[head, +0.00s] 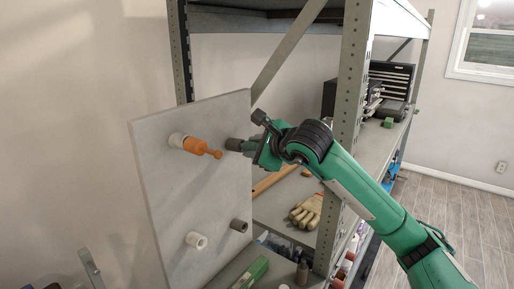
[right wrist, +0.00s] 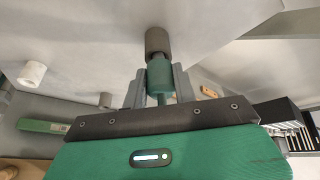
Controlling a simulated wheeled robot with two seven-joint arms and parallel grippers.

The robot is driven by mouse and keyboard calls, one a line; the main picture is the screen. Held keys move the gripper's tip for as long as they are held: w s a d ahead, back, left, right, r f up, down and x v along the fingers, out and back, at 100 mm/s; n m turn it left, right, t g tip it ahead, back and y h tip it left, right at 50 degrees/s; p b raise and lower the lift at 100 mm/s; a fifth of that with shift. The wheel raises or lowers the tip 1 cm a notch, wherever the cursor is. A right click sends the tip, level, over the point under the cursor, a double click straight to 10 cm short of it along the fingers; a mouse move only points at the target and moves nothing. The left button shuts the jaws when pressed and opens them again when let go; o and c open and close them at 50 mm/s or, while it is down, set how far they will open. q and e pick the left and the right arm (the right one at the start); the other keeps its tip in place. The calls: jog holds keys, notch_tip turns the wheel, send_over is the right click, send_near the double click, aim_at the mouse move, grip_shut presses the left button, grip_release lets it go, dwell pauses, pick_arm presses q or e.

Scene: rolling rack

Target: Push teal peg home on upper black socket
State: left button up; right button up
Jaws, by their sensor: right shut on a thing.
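In the right wrist view the teal peg (right wrist: 160,76) is in line with the upper black socket (right wrist: 157,40), its front end at or inside the socket mouth. How deep it sits cannot be told. My right gripper (right wrist: 160,90) is shut on the peg's rear part, with a finger on each side. In the head view the right gripper (head: 254,147) is close up to the upper black socket (head: 234,144) on the grey board (head: 160,200), and it hides the peg. My left gripper is not in view.
An orange peg (head: 195,146) sits in the upper white socket (head: 177,140), left of my gripper. The lower white socket (head: 196,241) and lower black socket (head: 239,226) look empty. A rack post (head: 350,90) stands close to my right arm. Gloves (head: 308,211) lie on a shelf.

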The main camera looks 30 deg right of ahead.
jog(key=shift+w+a+f, duration=0.1)
jog(key=shift+w+a, duration=0.15)
jog(key=shift+w, duration=0.35)
jog(key=o, duration=1.1)
jog(key=shift+b+v, duration=2.75)
jog(key=shift+v, duration=4.2)
jog(key=shift+f, duration=0.1)
